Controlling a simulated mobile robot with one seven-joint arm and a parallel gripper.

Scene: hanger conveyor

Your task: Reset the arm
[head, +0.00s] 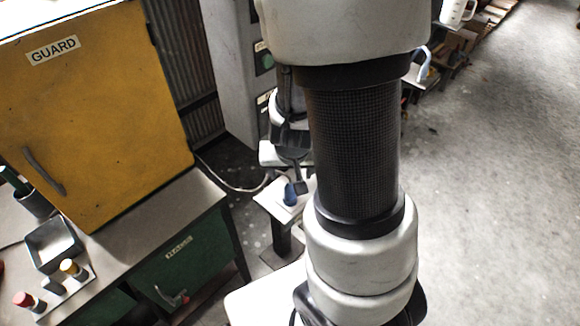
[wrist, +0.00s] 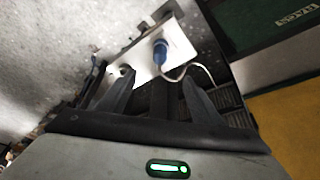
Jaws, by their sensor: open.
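My gripper (head: 298,182) shows in the head view partly behind my arm, just above a small blue object (head: 290,194) on a white plate (head: 268,200). In the wrist view my gripper (wrist: 158,78) has its two dark fingers spread apart with nothing held between them. The blue object (wrist: 160,52) stands on the white plate (wrist: 148,70) beyond the fingertips, and looks apart from them. A thin pale cable or hook curves beside it. My arm hides part of the plate in the head view.
A yellow cabinet marked GUARD (head: 100,110) stands at left on a bench with a green drawer (head: 190,262). A grey tray (head: 52,245) and a button panel (head: 55,290) sit on the bench. A post (head: 232,70) stands behind. Concrete floor (head: 490,200) at right is clear.

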